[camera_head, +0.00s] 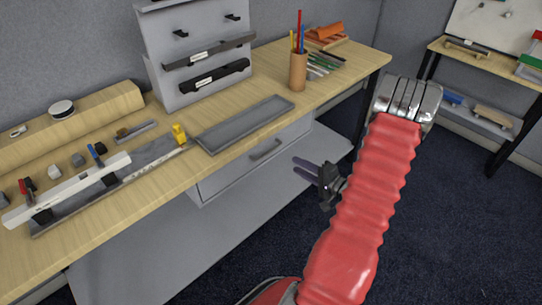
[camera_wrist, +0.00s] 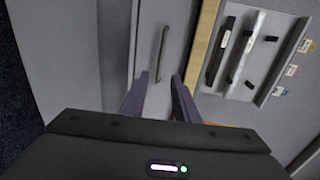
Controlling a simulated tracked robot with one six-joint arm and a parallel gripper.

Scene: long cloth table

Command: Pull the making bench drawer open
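The making bench drawer (camera_head: 226,174) is a light grey front under the wooden bench top, and it looks closed. Its dark bar handle (camera_head: 265,150) is on the front. My gripper (camera_head: 306,168) is in front of the drawer, to the right of the handle in the head view, with its purple fingers pointing at the bench. In the wrist view the fingers of my gripper (camera_wrist: 158,98) are spread apart, with nothing between them. The handle (camera_wrist: 161,54) shows beyond the fingertips, roughly in line with the gap, and apart from them. The drawer front (camera_wrist: 150,30) fills the middle of that view.
The bench top (camera_head: 75,228) holds a grey tray (camera_head: 243,122), a pencil cup (camera_head: 298,72) and a grey tool panel (camera_head: 196,45). A grey lower shelf (camera_head: 160,250) is under the drawer. Another table (camera_head: 490,65) stands at right. The dark carpet between is clear.

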